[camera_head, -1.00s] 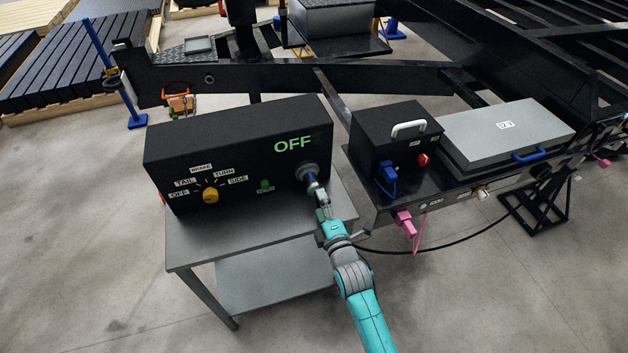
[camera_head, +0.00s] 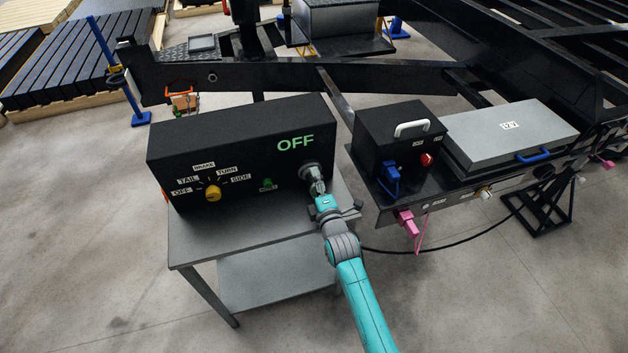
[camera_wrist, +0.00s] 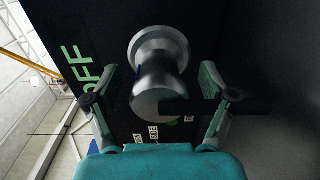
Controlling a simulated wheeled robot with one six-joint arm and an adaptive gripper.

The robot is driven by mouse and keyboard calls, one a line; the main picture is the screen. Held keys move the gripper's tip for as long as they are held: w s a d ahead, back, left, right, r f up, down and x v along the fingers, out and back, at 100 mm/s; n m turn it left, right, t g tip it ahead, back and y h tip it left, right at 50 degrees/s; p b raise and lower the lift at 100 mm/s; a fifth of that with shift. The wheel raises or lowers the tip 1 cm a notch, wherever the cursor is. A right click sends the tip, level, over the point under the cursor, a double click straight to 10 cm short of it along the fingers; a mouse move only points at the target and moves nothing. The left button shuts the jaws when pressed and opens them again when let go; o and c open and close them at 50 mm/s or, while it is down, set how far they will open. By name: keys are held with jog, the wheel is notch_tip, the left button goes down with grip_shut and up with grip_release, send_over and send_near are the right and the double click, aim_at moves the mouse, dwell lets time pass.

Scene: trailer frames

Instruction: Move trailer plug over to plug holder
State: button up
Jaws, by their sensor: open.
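The silver, round trailer plug (camera_wrist: 158,85) sits at the socket on the front of a black control box (camera_head: 225,155), at its right end. A flange (camera_wrist: 160,45) surrounds it there. In the head view the plug (camera_head: 309,171) is partly covered by my gripper (camera_head: 317,186). In the wrist view my gripper (camera_wrist: 158,74) is open, with one finger on each side of the plug and visible gaps between. A dark bar or cable (camera_wrist: 225,106) extends right from the plug, across the right finger. I cannot pick out the plug holder.
The box stands on a grey table (camera_head: 215,245) with a lower shelf. To the right is the trailer front, with a black case (camera_head: 400,135), a grey lidded box (camera_head: 510,135) and a pink connector (camera_head: 407,222). A black cable (camera_head: 440,247) hangs below it. Floor in front is open.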

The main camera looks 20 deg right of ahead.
jog(key=shift+w, duration=0.6)
dwell(0.7)
jog(key=shift+r, duration=0.1)
grip_shut()
jog(key=shift+s, duration=0.35)
jog(key=shift+s, duration=2.65)
